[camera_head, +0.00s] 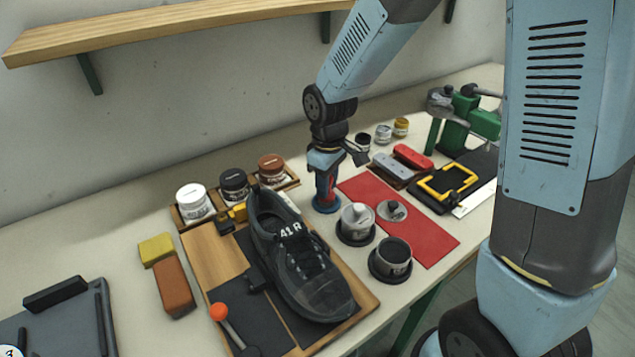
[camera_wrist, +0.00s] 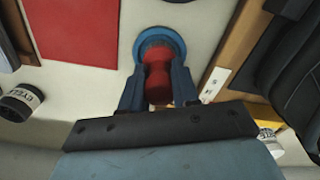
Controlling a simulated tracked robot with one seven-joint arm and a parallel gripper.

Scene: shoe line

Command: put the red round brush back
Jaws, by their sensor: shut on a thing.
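The red round brush (camera_wrist: 158,82) is between the two fingers of my gripper (camera_wrist: 158,97) in the wrist view. In the head view a little of its red (camera_head: 332,186) shows between the fingers of my gripper (camera_head: 325,180), which points down. A blue round ring (camera_wrist: 160,36) lies around the brush's foot; it also shows in the head view (camera_head: 326,205), on the table behind the shoe board. The brush looks upright and centred over the ring. I cannot tell whether its foot touches the ring.
A black shoe (camera_head: 297,255) stands on a wooden board (camera_head: 205,254) just in front. A rack of jars (camera_head: 234,187) is to the left. A red mat (camera_head: 420,229) lies to the right, with grey tins (camera_head: 357,221) beside it. A wooden shelf (camera_head: 170,28) hangs on the wall.

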